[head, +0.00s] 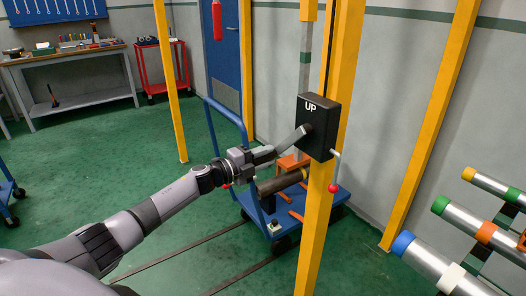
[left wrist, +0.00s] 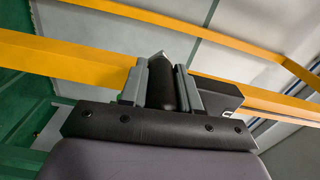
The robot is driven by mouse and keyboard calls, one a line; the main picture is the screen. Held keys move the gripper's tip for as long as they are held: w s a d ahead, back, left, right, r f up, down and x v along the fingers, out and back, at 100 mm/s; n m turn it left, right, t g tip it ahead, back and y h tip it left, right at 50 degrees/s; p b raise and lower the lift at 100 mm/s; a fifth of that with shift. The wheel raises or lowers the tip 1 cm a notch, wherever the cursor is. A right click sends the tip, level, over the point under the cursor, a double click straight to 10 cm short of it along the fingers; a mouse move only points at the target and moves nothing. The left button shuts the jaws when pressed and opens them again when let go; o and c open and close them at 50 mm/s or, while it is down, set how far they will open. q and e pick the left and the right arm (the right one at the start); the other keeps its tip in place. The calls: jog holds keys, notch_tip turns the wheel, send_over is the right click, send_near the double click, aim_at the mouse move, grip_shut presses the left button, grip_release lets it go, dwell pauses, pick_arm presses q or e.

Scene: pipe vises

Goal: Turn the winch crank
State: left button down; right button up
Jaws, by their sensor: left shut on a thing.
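The winch is a black box (head: 317,127) marked "UP", fixed to a yellow post. A grey crank arm (head: 292,140) runs from its hub down and to the left. My left gripper (head: 270,153) reaches in from the left at the arm's lower end. In the left wrist view, the two grey fingers of the left gripper (left wrist: 166,88) are shut on the dark round crank handle (left wrist: 165,86). My right gripper is not in view.
A small lever with a red knob (head: 333,188) hangs beside the post (head: 327,210). A blue cart (head: 328,205) with pipe-like pieces stands behind. Metal pipes (head: 440,262) with coloured ends lie at the right. Green floor is open at the left.

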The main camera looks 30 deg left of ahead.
pick_arm(q)
jog(key=shift+s+d+f, duration=0.15)
jog(key=shift+d+f, duration=0.25)
jog(key=shift+f, duration=0.05)
jog(key=c, duration=0.9)
grip_release()
jog(key=shift+o, duration=0.5)
jog(key=shift+a+r, duration=0.1)
jog(key=shift+r, duration=0.1)
jog(key=shift+a, duration=0.1)
jog(key=v, duration=0.7)
